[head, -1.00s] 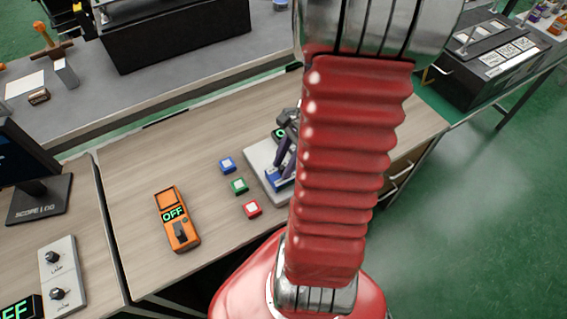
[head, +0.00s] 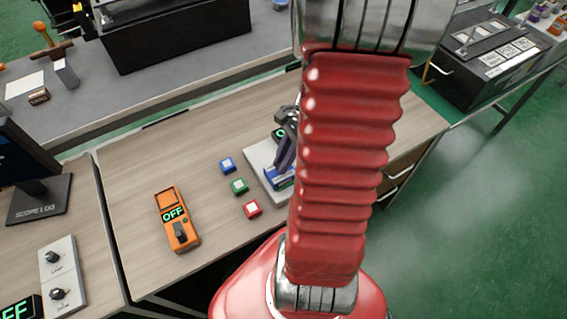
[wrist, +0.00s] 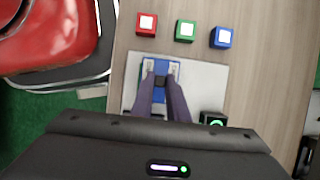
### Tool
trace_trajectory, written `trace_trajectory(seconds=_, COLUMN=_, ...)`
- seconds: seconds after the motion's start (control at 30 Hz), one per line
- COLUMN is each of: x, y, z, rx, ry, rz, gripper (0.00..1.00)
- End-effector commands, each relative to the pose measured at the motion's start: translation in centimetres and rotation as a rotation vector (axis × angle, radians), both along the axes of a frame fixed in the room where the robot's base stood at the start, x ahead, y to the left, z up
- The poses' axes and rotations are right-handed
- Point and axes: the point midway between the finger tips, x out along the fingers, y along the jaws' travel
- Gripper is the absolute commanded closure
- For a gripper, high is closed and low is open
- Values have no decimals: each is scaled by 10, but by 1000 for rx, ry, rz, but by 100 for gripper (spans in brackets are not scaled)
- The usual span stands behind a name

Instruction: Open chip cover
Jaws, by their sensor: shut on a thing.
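The chip cover (wrist: 157,67) is a small blue piece with pale parts, on a light grey plate (wrist: 205,75) on the wooden bench. My gripper (wrist: 160,82) has its two dark purple fingers shut on the cover's near side. In the head view the blue cover (head: 281,180) shows just below my gripper (head: 283,168), at the edge of my red arm. The arm hides the right part of the plate (head: 256,160). I cannot tell how far the cover is tilted.
Red (wrist: 147,24), green (wrist: 186,31) and blue (wrist: 223,37) buttons stand beside the plate. A small dark unit with a green display (wrist: 214,120) sits at the plate's corner. An orange box reading OFF (head: 177,220) lies further left. Bare bench lies between them.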

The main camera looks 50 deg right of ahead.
Motion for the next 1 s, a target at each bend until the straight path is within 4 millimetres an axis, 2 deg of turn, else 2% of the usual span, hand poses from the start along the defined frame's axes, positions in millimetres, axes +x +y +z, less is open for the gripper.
trace_trajectory(seconds=0.3, x=53, y=-16, z=0, rx=-2, ry=-3, rz=2, gripper=100)
trace_trajectory(seconds=0.4, x=63, y=-19, z=0, rx=-3, ry=-2, rz=0, gripper=100)
trace_trajectory(seconds=0.77, x=67, y=-20, z=1, rx=-3, ry=-2, rz=0, gripper=100)
trace_trajectory(seconds=0.8, x=66, y=-20, z=1, rx=-3, ry=-2, rz=0, gripper=83)
trace_trajectory(seconds=1.0, x=66, y=-19, z=0, rx=-2, ry=-2, rz=0, gripper=69)
